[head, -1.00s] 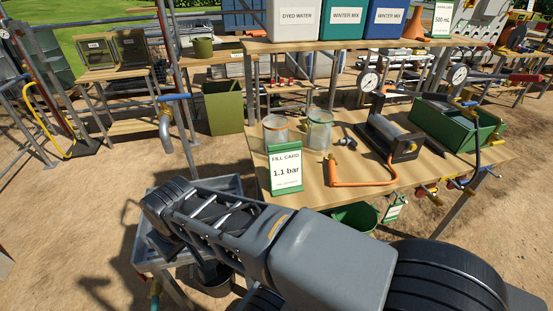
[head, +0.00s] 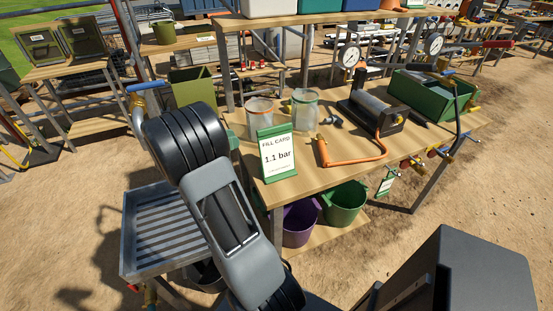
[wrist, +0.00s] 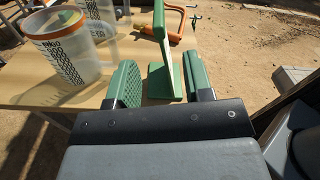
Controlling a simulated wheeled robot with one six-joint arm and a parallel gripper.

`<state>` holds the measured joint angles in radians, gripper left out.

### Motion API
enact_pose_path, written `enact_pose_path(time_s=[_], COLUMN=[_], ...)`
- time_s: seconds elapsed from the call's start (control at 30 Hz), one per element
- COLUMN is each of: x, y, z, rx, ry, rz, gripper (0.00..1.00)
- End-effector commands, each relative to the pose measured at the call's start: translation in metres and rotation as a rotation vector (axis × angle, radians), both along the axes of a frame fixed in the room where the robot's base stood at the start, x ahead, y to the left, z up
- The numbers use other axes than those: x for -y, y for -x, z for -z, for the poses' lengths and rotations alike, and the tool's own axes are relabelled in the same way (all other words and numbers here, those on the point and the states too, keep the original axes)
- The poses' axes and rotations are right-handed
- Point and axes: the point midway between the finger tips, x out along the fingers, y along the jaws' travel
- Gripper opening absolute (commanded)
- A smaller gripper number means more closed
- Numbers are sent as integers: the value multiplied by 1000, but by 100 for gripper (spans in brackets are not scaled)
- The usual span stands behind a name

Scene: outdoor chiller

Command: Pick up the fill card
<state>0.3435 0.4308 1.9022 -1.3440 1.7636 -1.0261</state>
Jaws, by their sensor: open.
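The fill card (head: 276,153), a white sign reading 1.1 bar in a green stand, stands upright at the near left edge of the wooden table (head: 340,165). In the wrist view the card (wrist: 166,52) shows nearly edge-on, with its green foot on the table. My gripper (wrist: 159,64) is open, with one green-padded finger on each side of the card's stand. The stand appears between the fingers, with gaps on both sides; I cannot tell how deep it sits.
Two clear measuring cups (head: 259,115) (head: 305,108) stand behind the card; one cup (wrist: 70,45) is close to my left finger in the wrist view. A metal tray (head: 160,235) stands at the left.

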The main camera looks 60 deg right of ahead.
Motion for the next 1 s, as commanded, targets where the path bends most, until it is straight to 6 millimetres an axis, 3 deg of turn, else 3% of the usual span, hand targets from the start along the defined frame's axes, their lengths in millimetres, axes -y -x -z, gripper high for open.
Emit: enact_pose_path(time_s=[0.3, 0.67, 1.0], x=[40, 61, 93], y=[26, 41, 65], z=[-1, -1, -1], rx=[-34, -32, -32], ry=[12, 11, 11], rz=[1, -1, -1], gripper=[47, 47, 47])
